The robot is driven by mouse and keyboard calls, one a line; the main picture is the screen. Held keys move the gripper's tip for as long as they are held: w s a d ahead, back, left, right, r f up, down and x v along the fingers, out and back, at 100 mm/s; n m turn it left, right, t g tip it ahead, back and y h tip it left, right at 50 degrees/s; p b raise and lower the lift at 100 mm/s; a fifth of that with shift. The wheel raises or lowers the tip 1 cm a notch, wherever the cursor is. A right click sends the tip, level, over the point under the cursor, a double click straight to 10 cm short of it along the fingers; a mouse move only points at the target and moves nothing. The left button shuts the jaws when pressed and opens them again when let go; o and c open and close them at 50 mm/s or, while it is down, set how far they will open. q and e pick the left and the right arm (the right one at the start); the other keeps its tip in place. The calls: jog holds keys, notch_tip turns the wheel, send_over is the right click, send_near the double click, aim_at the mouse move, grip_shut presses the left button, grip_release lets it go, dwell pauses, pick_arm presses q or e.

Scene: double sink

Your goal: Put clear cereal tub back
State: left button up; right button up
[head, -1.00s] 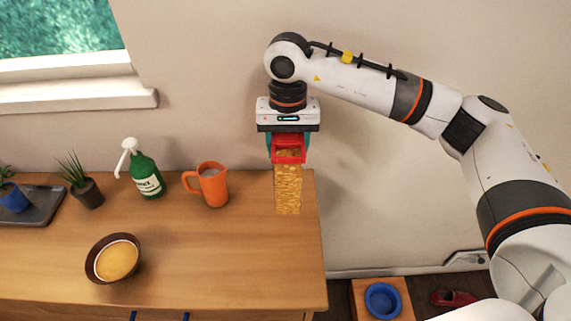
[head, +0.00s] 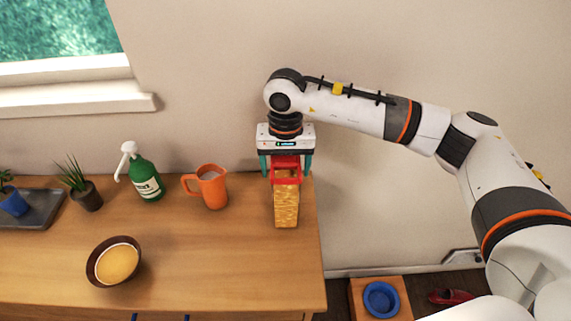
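The clear cereal tub (head: 287,206), full of golden cereal with a red lid, stands upright on the right end of the wooden counter. My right gripper (head: 286,168) points down over its top. Its two teal fingers are spread on either side of the red lid, with slight gaps seeming to show beside it. The fingers partly hide the lid's upper part. My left gripper is not in view.
An orange mug (head: 212,187) stands left of the tub, then a green pump bottle (head: 146,180), a potted plant (head: 84,190) and a dark tray (head: 42,211). A bowl (head: 114,262) sits at the front left. The counter (head: 210,262) is clear between bowl and tub.

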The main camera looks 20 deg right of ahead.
jog(key=shift+r, duration=0.4)
notch_tip(320, 180, up, 12)
jog(key=b, duration=0.3)
jog(key=shift+f, duration=0.25)
jog(key=shift+f, duration=0.1)
